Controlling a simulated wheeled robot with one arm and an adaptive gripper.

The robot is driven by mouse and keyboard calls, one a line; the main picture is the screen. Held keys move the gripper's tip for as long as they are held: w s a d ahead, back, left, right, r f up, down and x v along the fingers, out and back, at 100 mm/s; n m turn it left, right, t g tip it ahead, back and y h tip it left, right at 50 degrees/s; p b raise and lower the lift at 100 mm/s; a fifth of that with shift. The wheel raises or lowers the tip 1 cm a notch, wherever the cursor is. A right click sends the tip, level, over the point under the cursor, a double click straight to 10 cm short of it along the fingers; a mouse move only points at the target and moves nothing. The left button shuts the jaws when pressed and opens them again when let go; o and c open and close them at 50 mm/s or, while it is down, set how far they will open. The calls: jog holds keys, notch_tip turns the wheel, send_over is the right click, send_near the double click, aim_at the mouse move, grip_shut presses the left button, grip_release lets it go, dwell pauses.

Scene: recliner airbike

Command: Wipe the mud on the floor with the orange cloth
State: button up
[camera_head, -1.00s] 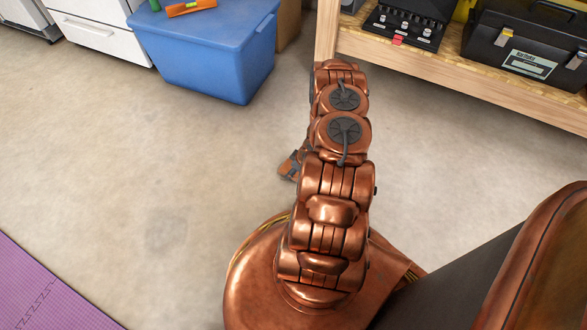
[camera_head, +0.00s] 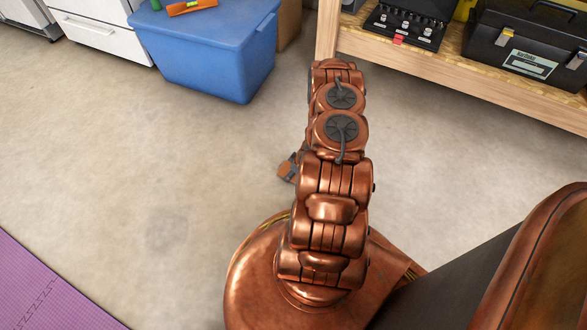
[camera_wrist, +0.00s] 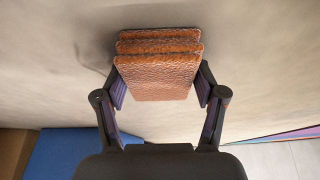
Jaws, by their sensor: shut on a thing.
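The orange cloth (camera_wrist: 155,78) is a thick folded pad with a rough, textured surface. In the wrist view it sits between the two fingers of my gripper (camera_wrist: 160,84), which is shut on it. The floor lies behind the cloth, with a soft dark shadow beside it; I cannot tell whether the cloth touches the floor. In the head view my arm hides most of the gripper and the cloth. I see no clear mud; only a faint darker patch (camera_head: 166,230) shows on the concrete floor to the left of my base.
A blue bin (camera_head: 207,55) with an orange level on its lid stands at the back left, beside white drawers (camera_head: 105,38). A wooden shelf (camera_head: 450,75) holding black toolboxes (camera_head: 530,45) is at the back right. A purple mat (camera_head: 40,295) lies front left. The floor between is clear.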

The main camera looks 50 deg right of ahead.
jog(key=shift+s+a, duration=0.1)
jog(key=shift+a, duration=0.15)
jog(key=shift+a+f, duration=0.15)
jog(key=shift+a, duration=0.1)
jog(key=shift+d, duration=0.5)
jog(key=shift+c, duration=0.9)
jog(key=shift+w+d+b, duration=0.25)
jog(key=shift+w+d, duration=0.05)
jog(key=shift+d, duration=0.45)
jog(key=shift+w+d+b, duration=0.2)
jog(key=shift+w+d, duration=0.1)
jog(key=shift+d, duration=0.4)
jog(key=shift+d+b, duration=0.35)
jog(key=shift+d, duration=0.3)
jog(key=shift+s+a+p, duration=0.1)
jog(key=shift+a+p, duration=0.4)
jog(key=shift+a, duration=0.25)
jog(key=shift+s+a, duration=0.1)
jog(key=shift+a, duration=0.25)
jog(key=shift+a, duration=0.1)
jog(key=shift+s+a+f+p, duration=0.1)
jog(key=shift+s+a+p, duration=0.1)
jog(key=shift+a+p, duration=0.25)
jog(key=shift+s+a+f+p, duration=0.1)
jog(key=shift+s+a+p, duration=0.15)
jog(key=shift+a, duration=0.25)
